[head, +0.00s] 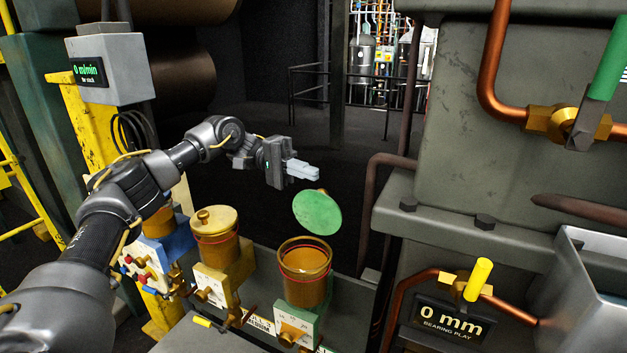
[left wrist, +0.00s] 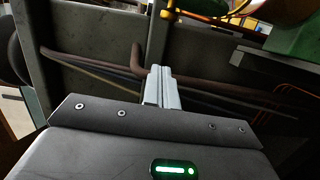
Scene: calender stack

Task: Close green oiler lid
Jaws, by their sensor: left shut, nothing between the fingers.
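The green oiler lid (head: 317,212) is a round green disc that stands open, tilted up behind and above its cup. The green oiler's amber cup (head: 304,273) is uncovered, with its mouth facing up, on a green base (head: 297,325). My left gripper (head: 316,172) is shut and empty, above and behind the lid and apart from it. In the left wrist view the closed fingers (left wrist: 161,90) point away over dark pipes. A green part (left wrist: 297,38) shows at that view's upper right, only partly in frame. My right gripper is not in view.
A yellow-lidded oiler (head: 215,220) stands left of the open cup, with a blue-based unit (head: 168,250) further left. A grey machine block (head: 470,120) with copper pipes rises on the right. A brown pipe (head: 372,200) stands right of the lid. Dark open floor lies behind.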

